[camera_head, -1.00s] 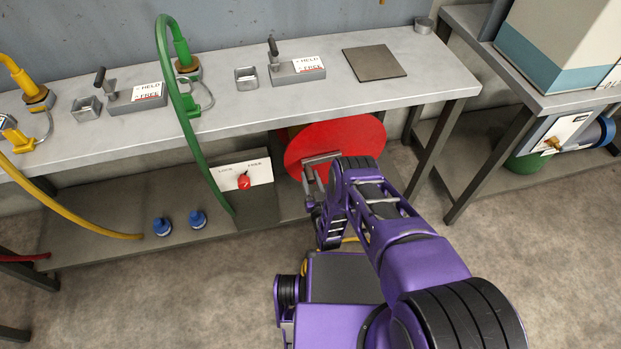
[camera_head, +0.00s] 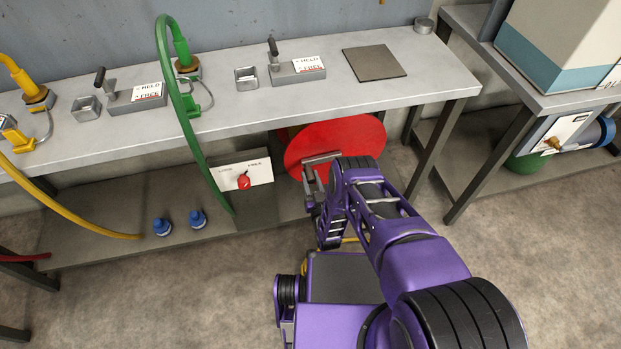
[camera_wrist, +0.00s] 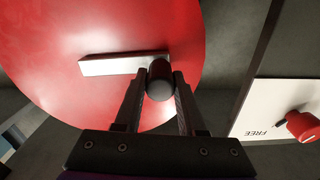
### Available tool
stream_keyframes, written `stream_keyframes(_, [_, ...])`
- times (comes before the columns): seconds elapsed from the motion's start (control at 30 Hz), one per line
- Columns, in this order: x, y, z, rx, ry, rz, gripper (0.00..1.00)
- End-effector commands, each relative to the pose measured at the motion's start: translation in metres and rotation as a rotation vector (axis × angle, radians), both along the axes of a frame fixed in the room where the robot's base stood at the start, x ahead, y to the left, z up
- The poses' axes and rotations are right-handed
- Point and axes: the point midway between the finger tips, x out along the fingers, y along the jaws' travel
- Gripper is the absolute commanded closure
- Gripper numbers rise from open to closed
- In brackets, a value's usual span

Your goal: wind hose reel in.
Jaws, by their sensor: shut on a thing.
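The hose reel is a large red disc (camera_head: 345,138) under the bench, and it fills much of the wrist view (camera_wrist: 90,40). A pale crank arm (camera_wrist: 122,64) lies across its face and ends in a dark round handle (camera_wrist: 159,84). My gripper (camera_wrist: 160,92) is shut on that handle, one finger on each side. In the head view my gripper (camera_head: 313,184) is at the reel's lower left, partly hidden by my arm. A white plate marked LOCK and FREE (camera_head: 240,172) has a red knob (camera_head: 243,181); the knob also shows in the wrist view (camera_wrist: 304,128).
A green hose (camera_head: 187,120) hangs over the bench front left of the reel. A yellow hose (camera_head: 75,216) curves down farther left. Two blue fittings (camera_head: 180,222) stand on the lower shelf (camera_head: 105,215). A bench leg (camera_head: 433,150) stands right of the reel.

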Motion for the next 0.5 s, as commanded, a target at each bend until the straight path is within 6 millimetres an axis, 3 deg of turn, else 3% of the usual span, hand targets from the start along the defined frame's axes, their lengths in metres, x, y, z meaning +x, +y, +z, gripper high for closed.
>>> stream_keyframes(0.17, [0.002,0.000,0.003,0.014,0.002,-0.003,1.00])
stream_keyframes(0.5, [0.002,-0.003,0.032,0.259,0.074,-0.003,1.00])
